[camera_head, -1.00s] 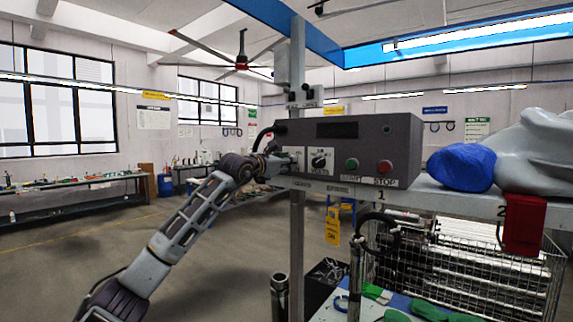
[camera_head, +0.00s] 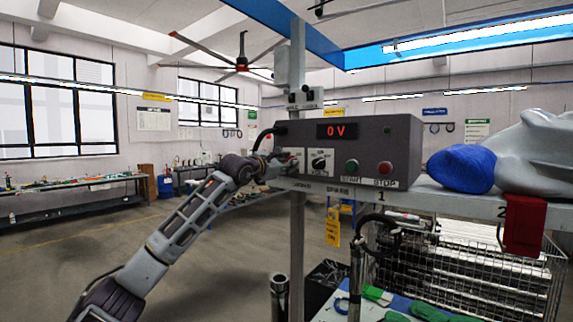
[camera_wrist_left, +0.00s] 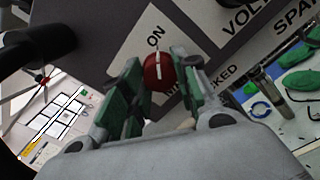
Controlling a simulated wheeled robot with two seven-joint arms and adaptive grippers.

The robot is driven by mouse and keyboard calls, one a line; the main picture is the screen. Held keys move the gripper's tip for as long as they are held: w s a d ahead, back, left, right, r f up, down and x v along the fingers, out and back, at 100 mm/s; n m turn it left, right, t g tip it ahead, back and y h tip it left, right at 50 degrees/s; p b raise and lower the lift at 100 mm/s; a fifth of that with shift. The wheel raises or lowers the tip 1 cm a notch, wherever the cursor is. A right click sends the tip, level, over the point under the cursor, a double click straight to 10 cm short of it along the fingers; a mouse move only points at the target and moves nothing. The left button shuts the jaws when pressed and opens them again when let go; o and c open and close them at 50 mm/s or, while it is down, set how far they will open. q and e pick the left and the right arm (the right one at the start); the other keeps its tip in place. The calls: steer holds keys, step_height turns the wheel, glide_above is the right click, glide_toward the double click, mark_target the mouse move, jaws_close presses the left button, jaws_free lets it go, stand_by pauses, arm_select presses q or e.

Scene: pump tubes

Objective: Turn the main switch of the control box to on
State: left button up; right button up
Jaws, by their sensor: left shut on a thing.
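The control box (camera_head: 295,135) is dark grey and sits on a shelf in the head view, its display (camera_head: 337,131) lit red with "0 V". The main switch, a round red knob (camera_wrist_left: 162,72) with a white line, shows in the left wrist view. Its line points toward the printed "ON". My left gripper (camera_wrist_left: 157,75) has its green-padded fingers on either side of the knob and is shut on it. In the head view the left gripper (camera_head: 284,165) is at the box's left front, hiding the knob. My right gripper is not in view.
The box front also carries a black selector knob (camera_head: 319,161), a green start button (camera_head: 351,166) and a red stop button (camera_head: 385,168). A wire basket (camera_head: 470,270) stands below the shelf.

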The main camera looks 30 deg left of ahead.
arm_select(q)
steer(key=o, duration=1)
steer(key=shift+o, duration=0.2)
steer(key=s+a, duration=0.1)
steer(key=s, duration=1)
steer(key=shift+s, duration=0.4)
steer(key=shift+s, duration=0.1)
stand_by(0.5)
steer(key=shift+f, duration=0.1)
